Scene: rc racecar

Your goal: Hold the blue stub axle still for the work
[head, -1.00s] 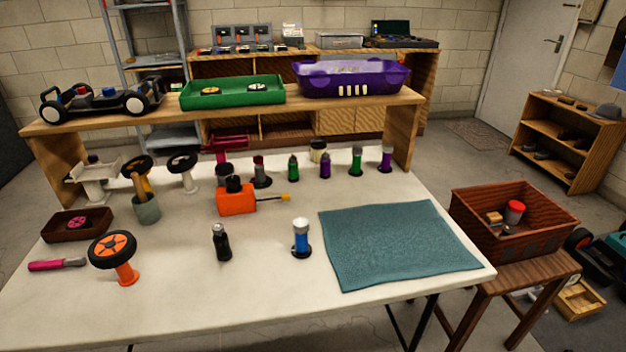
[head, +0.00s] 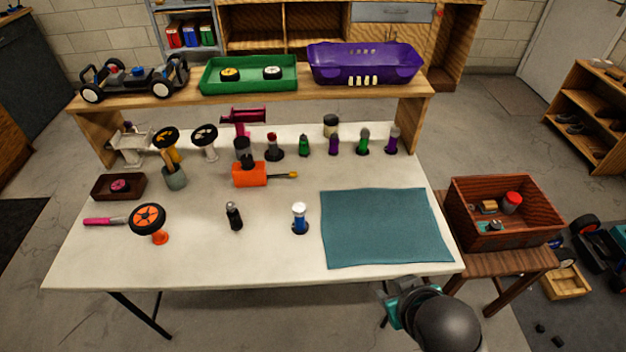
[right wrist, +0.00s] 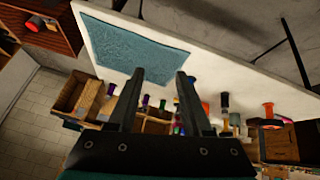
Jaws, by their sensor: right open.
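The blue stub axle (head: 300,218) stands upright on the white table, left of the teal mat. It has a blue body, a pale silver top and a dark base. My right gripper (right wrist: 161,74) is open and empty in the right wrist view. In the head view my right arm is at the bottom right, by the table's front edge, well apart from the blue stub axle. Its fingers are hard to make out there. My left gripper is not in view.
A teal mat (head: 387,228) lies on the table's right part. A black bottle-like piece (head: 234,215) stands left of the axle, and an orange block (head: 250,174) lies behind. A wooden crate (head: 460,218) is on the right stool.

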